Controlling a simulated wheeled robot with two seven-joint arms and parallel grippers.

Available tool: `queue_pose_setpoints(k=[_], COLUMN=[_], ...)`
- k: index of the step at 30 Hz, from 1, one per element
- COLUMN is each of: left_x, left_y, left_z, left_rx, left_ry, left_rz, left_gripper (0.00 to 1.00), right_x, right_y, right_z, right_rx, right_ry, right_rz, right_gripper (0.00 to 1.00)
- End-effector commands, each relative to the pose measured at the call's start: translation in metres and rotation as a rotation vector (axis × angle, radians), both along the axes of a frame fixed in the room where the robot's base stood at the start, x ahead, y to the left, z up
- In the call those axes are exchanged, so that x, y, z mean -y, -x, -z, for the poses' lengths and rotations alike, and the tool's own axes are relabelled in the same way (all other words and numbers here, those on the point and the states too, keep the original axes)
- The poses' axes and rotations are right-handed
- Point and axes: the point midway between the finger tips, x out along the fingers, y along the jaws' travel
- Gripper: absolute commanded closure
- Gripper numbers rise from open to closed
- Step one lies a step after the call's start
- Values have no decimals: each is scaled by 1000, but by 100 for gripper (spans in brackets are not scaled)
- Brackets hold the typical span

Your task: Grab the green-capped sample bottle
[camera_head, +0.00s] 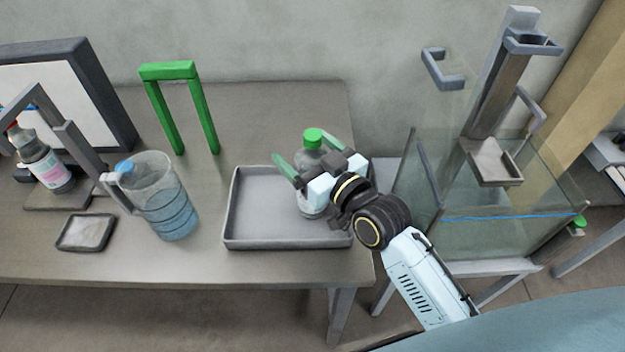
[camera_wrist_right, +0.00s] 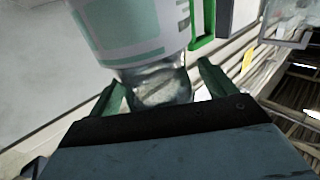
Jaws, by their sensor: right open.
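The green-capped sample bottle (camera_head: 312,137) stands in the grey tray (camera_head: 262,243). It is clear, and its middle is partly hidden by my right gripper (camera_head: 312,160). My right gripper is open, with one green finger to the left of the bottle and the other to its right. In the right wrist view, the clear part of the bottle (camera_wrist_right: 160,84) and its pale green label show between and beyond the open fingers of the right gripper (camera_wrist_right: 162,88). I cannot tell whether either finger touches it. My left gripper is not in view.
A green frame (camera_head: 168,72) stands behind. A glass tank (camera_head: 500,245) is at right. The table's back middle is clear.

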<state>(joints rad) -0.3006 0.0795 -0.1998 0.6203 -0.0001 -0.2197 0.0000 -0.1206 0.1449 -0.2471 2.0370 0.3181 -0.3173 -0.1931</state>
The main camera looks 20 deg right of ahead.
Motion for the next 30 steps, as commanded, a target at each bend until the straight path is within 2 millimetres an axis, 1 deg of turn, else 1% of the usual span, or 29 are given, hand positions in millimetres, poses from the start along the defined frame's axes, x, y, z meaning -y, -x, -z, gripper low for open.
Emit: queue_pose_setpoints(k=[1,2,19,26,29,30], left_x=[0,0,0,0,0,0], left_y=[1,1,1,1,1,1], left_z=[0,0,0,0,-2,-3], left_rx=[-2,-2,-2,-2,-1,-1], left_ry=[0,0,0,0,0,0], left_rz=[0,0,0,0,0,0], left_gripper=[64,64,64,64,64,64], right_x=[0,0,0,1,0,0], right_y=[0,0,0,0,0,0], right_z=[0,0,0,-2,-8,-13], right_rx=[0,0,0,5,7,8], right_ry=[0,0,1,-1,-2,-3], right_rz=[0,0,0,1,1,1], right_gripper=[20,24,99,100,100,100])
